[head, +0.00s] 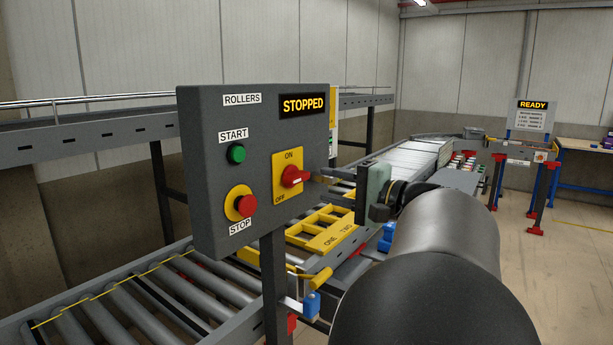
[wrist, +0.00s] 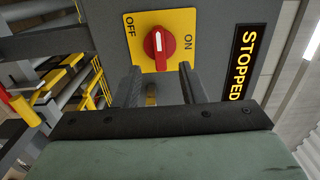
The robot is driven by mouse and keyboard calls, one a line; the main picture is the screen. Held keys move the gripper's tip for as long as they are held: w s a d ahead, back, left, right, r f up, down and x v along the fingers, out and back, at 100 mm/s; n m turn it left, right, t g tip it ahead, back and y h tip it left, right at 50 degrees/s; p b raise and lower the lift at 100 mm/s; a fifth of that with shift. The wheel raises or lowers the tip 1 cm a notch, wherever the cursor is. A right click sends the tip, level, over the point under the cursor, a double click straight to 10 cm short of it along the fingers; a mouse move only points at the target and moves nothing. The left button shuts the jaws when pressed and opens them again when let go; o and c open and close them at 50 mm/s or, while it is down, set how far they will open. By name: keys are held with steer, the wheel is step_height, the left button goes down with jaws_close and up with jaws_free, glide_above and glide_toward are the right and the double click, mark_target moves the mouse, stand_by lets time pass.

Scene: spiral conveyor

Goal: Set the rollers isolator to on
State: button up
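The rollers isolator is a red rotary knob (head: 292,177) on a yellow plate (head: 281,155) marked ON at the top and OFF at the bottom, on the grey ROLLERS panel (head: 215,112). In the wrist view the knob (wrist: 159,44) has its white mark lying crosswise, pointing at neither OFF on the left nor ON on the right. The display (head: 303,105) reads STOPPED. My gripper (head: 317,176) is just right of the knob and faces the panel. In the wrist view its two fingers (wrist: 160,78) are apart and empty, with the knob just beyond the gap. I see no contact.
A green START button (head: 236,153) and a red STOP button (head: 245,206) sit left of the isolator. A roller conveyor (head: 130,300) runs below the panel. A yellow gate marked ONE TWO (head: 335,235) is behind it.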

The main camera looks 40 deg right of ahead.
mark_target(302, 179)
steer(key=p+x, duration=0.1)
steer(key=x, duration=0.5)
steer(key=shift+w+a, duration=0.1)
steer(key=shift+w, duration=0.1)
steer(key=shift+c, duration=0.4)
jaws_close()
